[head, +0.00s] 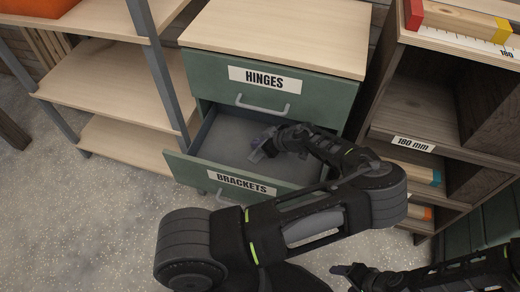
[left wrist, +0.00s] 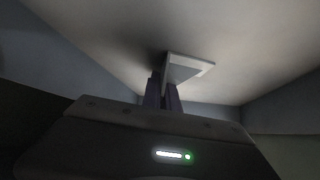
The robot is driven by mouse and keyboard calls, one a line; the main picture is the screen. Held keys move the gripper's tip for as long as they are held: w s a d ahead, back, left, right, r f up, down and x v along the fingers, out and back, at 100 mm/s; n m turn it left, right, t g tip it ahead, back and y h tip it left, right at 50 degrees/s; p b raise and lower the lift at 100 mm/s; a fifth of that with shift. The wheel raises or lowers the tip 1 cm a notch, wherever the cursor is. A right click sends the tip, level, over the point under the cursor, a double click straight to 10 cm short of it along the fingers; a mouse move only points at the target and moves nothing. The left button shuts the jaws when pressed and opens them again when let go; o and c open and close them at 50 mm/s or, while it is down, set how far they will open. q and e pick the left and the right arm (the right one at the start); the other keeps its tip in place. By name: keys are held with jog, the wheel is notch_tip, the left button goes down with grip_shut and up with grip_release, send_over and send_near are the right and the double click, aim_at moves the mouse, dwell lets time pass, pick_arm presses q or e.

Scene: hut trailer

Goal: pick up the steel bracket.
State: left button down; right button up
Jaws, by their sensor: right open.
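The steel bracket (left wrist: 190,66) is a pale, angled piece at the fingertips of my left gripper (left wrist: 163,88) in the left wrist view. The two fingers stand close together, and the bracket overlaps their tips. Whether they clamp it or only stand around it cannot be made out. In the head view my left gripper (head: 264,147) reaches down into the open drawer (head: 222,143) labelled BRACKETS. The bracket is hard to tell from the fingers there. My right gripper (head: 350,272) is open and empty at the bottom of the head view, away from the drawer.
A shut drawer labelled HINGES (head: 262,83) sits directly above the open one. A wooden shelf rack (head: 115,90) with a grey post stands at the left. A dark wooden shelf unit (head: 415,105) stands at the right. The drawer floor around the gripper looks bare.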

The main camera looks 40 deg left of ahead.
pick_arm(q)
jog(key=shift+r, duration=0.85)
notch_tip(320, 180, up, 2)
jog(key=shift+r, duration=0.1)
jog(key=d, duration=1.8)
jog(key=shift+s+f, duration=0.2)
jog(key=shift+s, duration=0.1)
